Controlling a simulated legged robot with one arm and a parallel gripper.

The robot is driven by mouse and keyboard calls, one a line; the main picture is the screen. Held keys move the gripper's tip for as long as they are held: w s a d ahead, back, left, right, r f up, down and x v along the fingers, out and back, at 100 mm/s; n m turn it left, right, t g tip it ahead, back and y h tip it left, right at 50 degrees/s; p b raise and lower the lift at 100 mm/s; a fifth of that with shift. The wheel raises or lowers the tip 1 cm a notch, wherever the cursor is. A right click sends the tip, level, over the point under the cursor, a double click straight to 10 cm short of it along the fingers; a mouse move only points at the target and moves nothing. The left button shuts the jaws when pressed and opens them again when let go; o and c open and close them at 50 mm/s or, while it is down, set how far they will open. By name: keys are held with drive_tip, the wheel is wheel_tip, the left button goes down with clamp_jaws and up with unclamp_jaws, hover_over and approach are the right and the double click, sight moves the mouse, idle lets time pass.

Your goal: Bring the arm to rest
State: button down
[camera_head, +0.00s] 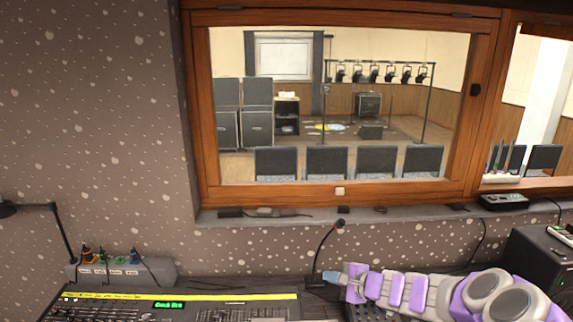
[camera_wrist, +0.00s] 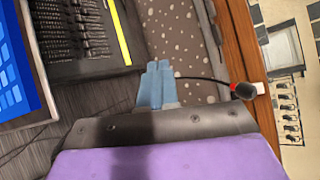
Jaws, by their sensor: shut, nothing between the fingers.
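My purple and grey arm reaches in from the right in the head view, low over the desk. My gripper (camera_head: 338,276) is at its left end, beside the base of a thin gooseneck microphone (camera_head: 323,250) with a red ring. In the wrist view my gripper (camera_wrist: 160,66) shows two blue fingers pressed together with nothing between them. The microphone (camera_wrist: 243,91) shows to the right of the fingers. The lighting console (camera_head: 180,305) lies at the bottom left in the head view, and its rows of faders (camera_wrist: 85,30) show at the upper left in the wrist view.
A screen (camera_wrist: 18,65) stands beside the console. A desk lamp (camera_head: 40,209) and a box with coloured plugs (camera_head: 120,270) are at the left. A dark box (camera_head: 545,260) stands at the right. The wooden window frame (camera_head: 330,193) and its sill are behind the desk.

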drive_tip(key=s+a+r+n+g+y, duration=0.2)
drive_tip(key=s+a+r+n+g, duration=0.2)
drive_tip(key=s+a+r+n, duration=0.55)
drive_tip(key=s+a+n+g+h, duration=0.1)
drive_tip(key=s+a+n+g, duration=0.3)
drive_tip(key=s, duration=1)
drive_tip(key=s+d+f+g+h, duration=0.1)
drive_tip(key=s+d+h, duration=0.2)
drive_tip(key=s, duration=0.5)
drive_tip(key=s+d+f+n+g+h, duration=0.1)
drive_tip(key=s+d+f+h, duration=0.1)
drive_tip(key=s+d, duration=0.4)
drive_tip(key=s+d+f+n+g+h, duration=0.1)
drive_tip(key=s+d+h, duration=0.3)
drive_tip(key=s, duration=0.6)
drive_tip(key=shift+s+d+f+g+h, duration=0.3)
drive_tip(key=shift+d+g, duration=0.1)
drive_tip(key=shift+d, duration=0.15)
drive_tip(key=shift+w, duration=0.1)
